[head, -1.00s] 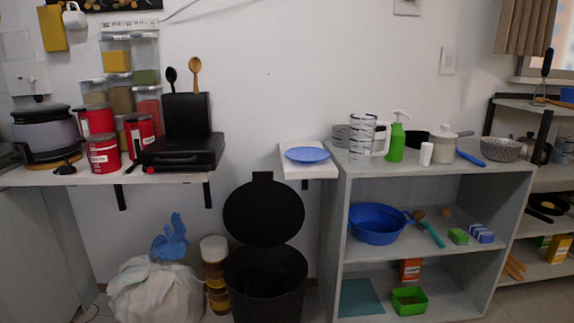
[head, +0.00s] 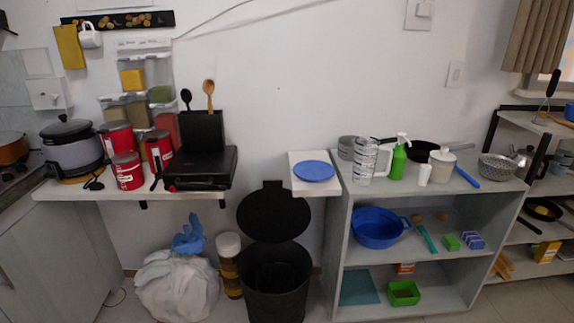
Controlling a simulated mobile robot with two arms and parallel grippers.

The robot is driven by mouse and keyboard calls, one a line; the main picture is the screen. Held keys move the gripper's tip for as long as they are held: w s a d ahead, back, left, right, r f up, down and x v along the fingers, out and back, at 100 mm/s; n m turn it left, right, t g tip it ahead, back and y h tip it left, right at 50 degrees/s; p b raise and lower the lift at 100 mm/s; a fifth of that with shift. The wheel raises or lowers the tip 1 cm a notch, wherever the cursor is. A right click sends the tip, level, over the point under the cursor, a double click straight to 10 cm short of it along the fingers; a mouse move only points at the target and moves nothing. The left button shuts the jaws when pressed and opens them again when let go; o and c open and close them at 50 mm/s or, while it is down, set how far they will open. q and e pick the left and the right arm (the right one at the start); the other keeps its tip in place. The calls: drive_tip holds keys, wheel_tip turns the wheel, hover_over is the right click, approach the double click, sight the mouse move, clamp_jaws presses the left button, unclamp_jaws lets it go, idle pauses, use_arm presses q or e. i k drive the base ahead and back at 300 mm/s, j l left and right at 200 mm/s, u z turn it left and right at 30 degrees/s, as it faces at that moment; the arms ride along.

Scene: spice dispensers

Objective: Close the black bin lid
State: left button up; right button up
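The black bin (head: 275,293) stands on the floor against the wall, left of the grey shelf unit. Its round black lid (head: 274,216) is up, tilted back toward the wall behind the bin's open mouth. The inside of the bin is dark and its contents cannot be made out. Neither of my grippers shows in the head view.
A white bag (head: 178,287) and a tall jar (head: 230,264) stand left of the bin. The grey shelf unit (head: 336,250) is close on its right. A small white ledge with a blue plate (head: 314,171) juts out above and right of the lid.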

sight(270, 214)
drive_tip(key=i+j+z, duration=0.15)
drive_tip(key=j, duration=0.3)
drive_tip(key=j+z, duration=0.15)
drive_tip(key=j, duration=0.25)
drive_tip(key=i+j+z, duration=0.1)
drive_tip(key=j, duration=0.35)
